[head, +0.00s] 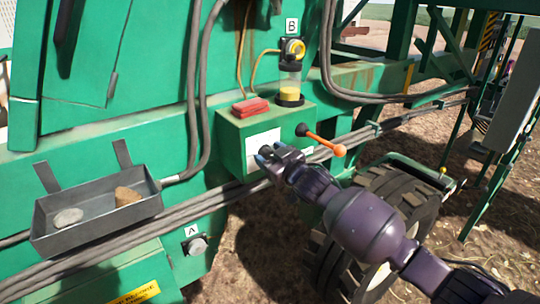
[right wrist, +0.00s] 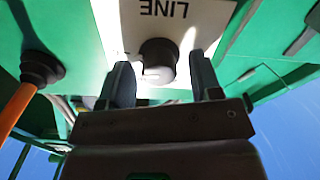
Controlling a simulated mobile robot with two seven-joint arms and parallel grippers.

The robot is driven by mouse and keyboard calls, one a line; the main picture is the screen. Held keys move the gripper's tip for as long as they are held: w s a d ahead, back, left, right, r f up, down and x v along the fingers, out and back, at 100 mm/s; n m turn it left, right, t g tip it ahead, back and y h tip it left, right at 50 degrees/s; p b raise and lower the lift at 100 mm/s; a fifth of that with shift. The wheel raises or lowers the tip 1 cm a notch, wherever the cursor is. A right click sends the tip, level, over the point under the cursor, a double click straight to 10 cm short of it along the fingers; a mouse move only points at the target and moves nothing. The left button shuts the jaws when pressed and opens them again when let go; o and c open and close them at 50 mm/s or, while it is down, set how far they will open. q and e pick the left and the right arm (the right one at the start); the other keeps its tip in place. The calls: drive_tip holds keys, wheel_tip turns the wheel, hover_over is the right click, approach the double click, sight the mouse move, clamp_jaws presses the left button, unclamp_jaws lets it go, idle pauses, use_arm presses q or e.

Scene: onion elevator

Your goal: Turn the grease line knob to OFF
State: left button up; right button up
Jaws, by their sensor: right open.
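The grease line knob (right wrist: 158,54) is dark and round. It sits on a white label plate (right wrist: 115,12) whose word LINE reads upside down in the right wrist view. In the head view the plate (head: 262,143) is on the front of a green box, and my gripper hides most of the knob. My right gripper (head: 270,154) is open in front of the plate. In the right wrist view its two fingers (right wrist: 162,80) stand on either side of the knob, with gaps showing. Whether they touch it cannot be told. The knob's pointer and any OFF mark are not readable. My left gripper is not in view.
An orange lever (head: 325,140) with a black base sticks out right of the plate. A red block (head: 250,106) and a yellow-filled cup (head: 290,88) are on the box top. A metal tray (head: 92,222) with stones hangs left; hoses run below. A tyre (head: 405,190) stands right.

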drive_tip(key=c, duration=0.9)
drive_tip(key=shift+c, duration=0.2)
